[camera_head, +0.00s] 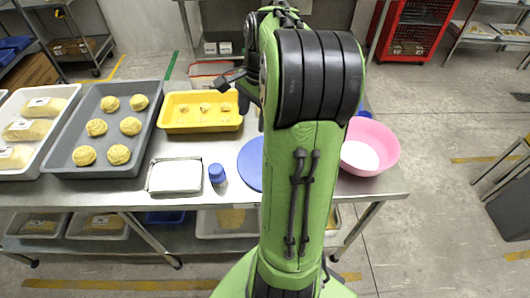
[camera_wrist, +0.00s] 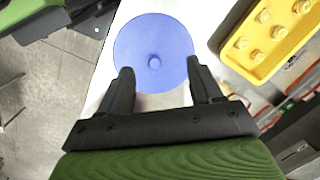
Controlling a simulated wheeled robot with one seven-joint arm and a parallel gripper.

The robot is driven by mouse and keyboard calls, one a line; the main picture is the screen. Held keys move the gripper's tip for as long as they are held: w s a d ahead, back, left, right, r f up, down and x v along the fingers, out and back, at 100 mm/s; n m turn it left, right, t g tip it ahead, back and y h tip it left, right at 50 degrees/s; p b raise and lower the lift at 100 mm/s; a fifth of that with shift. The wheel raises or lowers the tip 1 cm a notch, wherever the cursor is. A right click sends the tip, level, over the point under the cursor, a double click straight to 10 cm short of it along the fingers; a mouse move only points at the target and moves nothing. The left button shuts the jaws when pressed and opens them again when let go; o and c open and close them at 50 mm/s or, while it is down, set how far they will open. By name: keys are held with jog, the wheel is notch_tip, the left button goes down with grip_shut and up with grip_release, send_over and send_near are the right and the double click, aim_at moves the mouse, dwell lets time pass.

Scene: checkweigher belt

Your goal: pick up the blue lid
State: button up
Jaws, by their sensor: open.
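The blue lid (camera_wrist: 152,38) is a flat round disc with a small knob in its middle, lying on the steel table. In the head view the blue lid (camera_head: 250,166) is partly hidden behind my green arm. My gripper (camera_wrist: 157,80) is open in the wrist view, its two dark fingers apart and empty. The fingertips overlap the near edge of the lid in the picture, with the knob showing between and beyond them. I cannot tell the height of the fingers above the lid. In the head view the fingertips are not visible.
A yellow tray (camera_head: 202,126) with several small pieces stands behind the lid. A small steel tray (camera_head: 175,190) and a blue-capped jar (camera_head: 217,174) stand to its left. A pink bowl (camera_head: 385,137) is to the right. A grey tray (camera_head: 68,171) of buns is further left.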

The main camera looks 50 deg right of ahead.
jog(key=s+d+f+m+y, duration=0.1)
jog(key=s+d+f+m, duration=0.15)
jog(key=d, duration=0.25)
jog(key=s+d+f+m+y, duration=0.1)
jog(key=s+d+f+m, duration=0.1)
jog(key=d+f+m, duration=0.3)
jog(key=shift+n+t, duration=0.4)
jog(key=shift+n, duration=0.35)
jog(key=b+x, duration=0.6)
jog(key=x, duration=0.7)
jog(key=shift+w+a+f, duration=0.1)
jog(key=shift+w+a, duration=0.05)
jog(key=c, duration=1.2)
